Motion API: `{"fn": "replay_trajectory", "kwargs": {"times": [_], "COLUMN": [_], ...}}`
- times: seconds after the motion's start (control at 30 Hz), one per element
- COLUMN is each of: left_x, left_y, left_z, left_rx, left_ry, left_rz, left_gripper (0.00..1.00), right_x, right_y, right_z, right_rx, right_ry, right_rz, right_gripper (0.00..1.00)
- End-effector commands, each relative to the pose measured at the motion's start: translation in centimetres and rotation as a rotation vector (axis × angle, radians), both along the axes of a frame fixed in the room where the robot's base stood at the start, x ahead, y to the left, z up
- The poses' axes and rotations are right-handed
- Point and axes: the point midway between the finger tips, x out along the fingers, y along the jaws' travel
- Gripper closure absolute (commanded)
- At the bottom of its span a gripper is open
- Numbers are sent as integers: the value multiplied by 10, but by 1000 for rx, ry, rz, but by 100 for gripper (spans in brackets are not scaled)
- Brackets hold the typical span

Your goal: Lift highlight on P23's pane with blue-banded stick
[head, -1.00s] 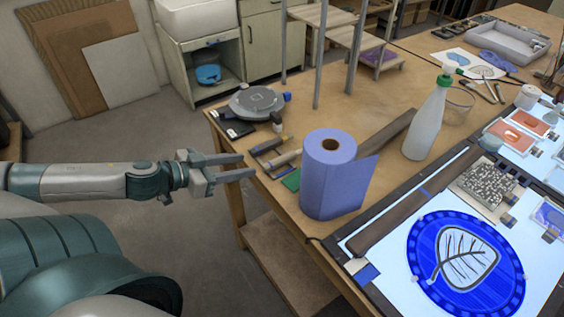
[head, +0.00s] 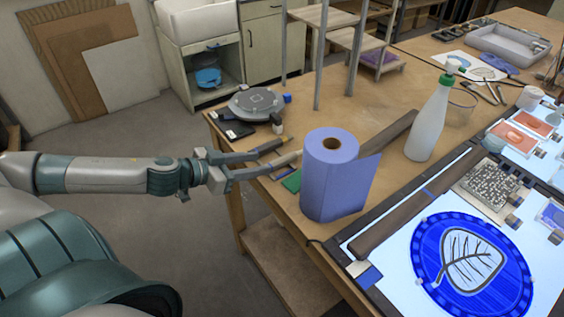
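A blue oval pane (head: 425,250) with a pale leaf outlined in black lies on the lit panel at the lower right; I cannot read a P23 label. Several slim tools lie near the table's left edge, among them a light-handled one (head: 287,158) and a dark one (head: 268,147). I cannot make out a blue band on any of them. My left gripper (head: 264,162) is at the table's left edge, its two fingers apart, with the tips close to these tools. Whether they touch is unclear. My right gripper is out of view.
A blue paper roll (head: 325,185) stands just right of the tools, with a green item (head: 291,181) beside it. A round grey turntable (head: 256,102) sits behind.

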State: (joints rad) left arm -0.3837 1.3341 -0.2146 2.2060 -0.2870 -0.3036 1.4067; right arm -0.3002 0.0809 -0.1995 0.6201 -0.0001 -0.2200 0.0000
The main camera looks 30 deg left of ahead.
Motion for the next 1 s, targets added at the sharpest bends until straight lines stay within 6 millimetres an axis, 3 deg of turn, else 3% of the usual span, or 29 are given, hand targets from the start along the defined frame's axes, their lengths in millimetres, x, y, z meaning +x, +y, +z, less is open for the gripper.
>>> {"fn": "replay_trajectory", "kwargs": {"times": [0.5,1.0], "left_x": [20,22], "left_y": [-8,-9], "left_z": [-7,-10], "left_rx": [-1,0], "left_ry": [-2,0], "left_rz": [1,0], "left_gripper": [61,61], "right_x": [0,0], "right_y": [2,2], "right_z": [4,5], "right_rx": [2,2], "right_ry": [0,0], "right_rz": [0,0], "right_gripper": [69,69]}}
